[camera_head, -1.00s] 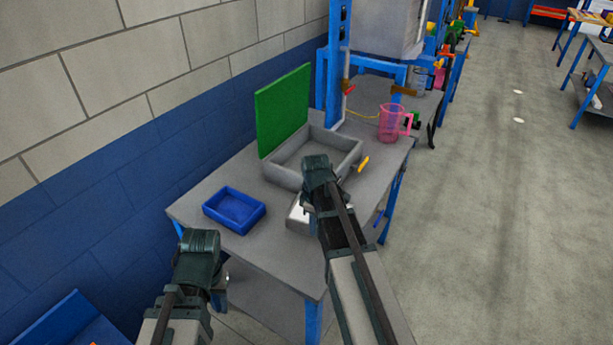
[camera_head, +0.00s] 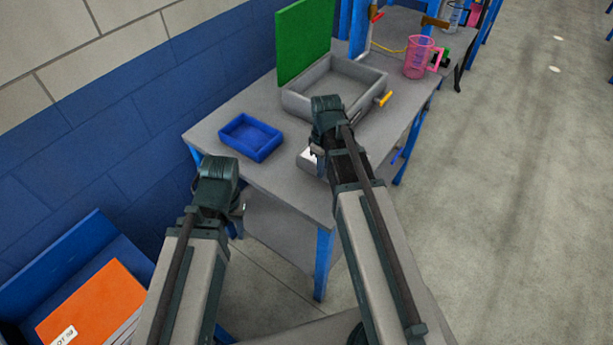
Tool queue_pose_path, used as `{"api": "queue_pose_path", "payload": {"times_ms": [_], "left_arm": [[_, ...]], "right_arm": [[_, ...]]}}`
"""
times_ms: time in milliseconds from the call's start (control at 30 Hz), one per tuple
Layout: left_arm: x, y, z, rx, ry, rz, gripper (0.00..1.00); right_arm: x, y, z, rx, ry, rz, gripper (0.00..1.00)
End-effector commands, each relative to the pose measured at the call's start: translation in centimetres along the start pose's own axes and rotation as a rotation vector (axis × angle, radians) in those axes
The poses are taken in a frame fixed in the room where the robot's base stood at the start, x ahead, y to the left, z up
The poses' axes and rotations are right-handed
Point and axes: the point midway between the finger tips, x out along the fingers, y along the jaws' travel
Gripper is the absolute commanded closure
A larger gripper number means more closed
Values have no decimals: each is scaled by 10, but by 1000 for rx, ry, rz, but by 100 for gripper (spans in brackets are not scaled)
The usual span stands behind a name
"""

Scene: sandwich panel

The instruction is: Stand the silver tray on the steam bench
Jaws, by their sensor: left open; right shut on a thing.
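The silver tray (camera_head: 308,157) shows only in part, as a pale shiny piece beside and below my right gripper (camera_head: 318,152). That gripper is shut on the tray, low over the near right part of the grey bench (camera_head: 268,178). The arm hides much of the tray, and I cannot tell whether it touches the bench top. My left gripper (camera_head: 238,207) is open and empty, off the bench's near left edge. I cannot tell for sure that this grey bench is the steam bench.
A blue bin (camera_head: 251,137) stands on the bench's left. A grey open box (camera_head: 335,88) with a raised green lid (camera_head: 304,40) and yellow handle stands behind my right gripper. A pink jug (camera_head: 419,57) stands farther back. An orange box (camera_head: 93,308) lies at lower left. The floor at right is clear.

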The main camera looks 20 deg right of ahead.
Motion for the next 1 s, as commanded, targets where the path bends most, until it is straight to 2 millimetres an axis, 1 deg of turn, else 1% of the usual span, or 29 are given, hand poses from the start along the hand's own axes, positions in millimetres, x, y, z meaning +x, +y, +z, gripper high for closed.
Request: {"api": "queue_pose_path", "payload": {"times_ms": [33,100,200,467,633,700,833,900,1000], "left_arm": [[2,0,0,0,0,0,52],[3,0,0,0,0,0,52],[3,0,0,0,0,0,52],[4,0,0,0,0,0,52],[5,0,0,0,0,0,52],[20,2,-1,0,0,0,52],[38,4,-2,0,0,0,52],[42,4,-2,0,0,0,52],[41,4,-2,0,0,0,52]], "right_arm": [[2,-9,-8,-5,0,0,100],[3,-17,-15,-4,0,0,100],[3,-25,-22,-2,0,0,100],[4,-29,-26,0,0,0,100],[5,-41,-35,-3,0,0,100],[20,-39,-34,0,0,1,100],[38,-39,-33,0,0,0,100],[42,-39,-33,0,0,0,100],[41,-39,-33,0,0,0,100]]}}
